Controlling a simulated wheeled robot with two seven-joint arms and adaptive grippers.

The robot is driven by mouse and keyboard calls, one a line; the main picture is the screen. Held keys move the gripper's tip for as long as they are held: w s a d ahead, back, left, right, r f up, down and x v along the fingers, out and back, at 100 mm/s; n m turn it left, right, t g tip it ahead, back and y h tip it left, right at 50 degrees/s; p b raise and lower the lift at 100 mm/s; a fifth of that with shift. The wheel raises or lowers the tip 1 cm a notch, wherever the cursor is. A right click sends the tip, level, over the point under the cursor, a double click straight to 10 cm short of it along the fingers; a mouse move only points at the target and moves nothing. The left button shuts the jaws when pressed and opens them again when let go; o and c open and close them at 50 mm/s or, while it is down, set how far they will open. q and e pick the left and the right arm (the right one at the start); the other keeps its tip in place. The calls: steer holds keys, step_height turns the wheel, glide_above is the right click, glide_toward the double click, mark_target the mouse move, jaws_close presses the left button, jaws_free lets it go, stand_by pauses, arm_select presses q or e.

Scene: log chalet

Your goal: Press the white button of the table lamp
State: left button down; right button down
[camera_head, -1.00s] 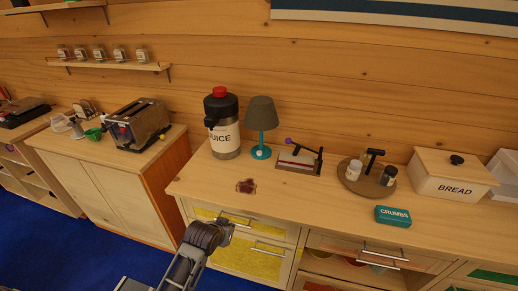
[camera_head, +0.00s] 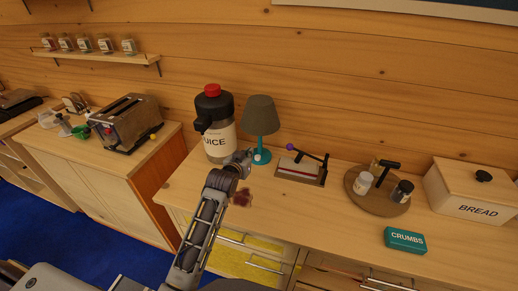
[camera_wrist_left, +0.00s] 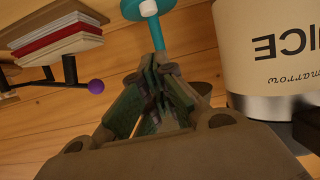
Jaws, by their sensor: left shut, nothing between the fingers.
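The table lamp (camera_head: 261,116) stands on the counter against the log wall, with a dark shade and a teal stem and base. Its white button (camera_head: 258,157) shows on the base, just right of my gripper. My left gripper (camera_head: 246,155) is shut and empty, at the lamp base's left front. In the left wrist view the fingertips (camera_wrist_left: 157,57) are together, pointing at the teal lamp (camera_wrist_left: 158,36). The white button (camera_wrist_left: 148,7) is at the top edge there. Whether the tips touch the lamp I cannot tell. My right gripper is not in view.
The juice dispenser (camera_head: 216,124) stands close left of the lamp. A small rack with a purple-knobbed lever (camera_head: 300,166) is to the right. A dark red stain (camera_head: 242,197) lies in front. Further right are a round tray (camera_head: 357,193), a crumbs box (camera_head: 405,240) and a bread box (camera_head: 470,190).

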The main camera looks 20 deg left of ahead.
arm_select(q)
steer(key=shift+w+r, duration=0.25)
steer(key=shift+w, duration=0.15)
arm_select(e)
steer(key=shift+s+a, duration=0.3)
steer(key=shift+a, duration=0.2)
arm_select(q)
steer(key=shift+w, duration=0.1)
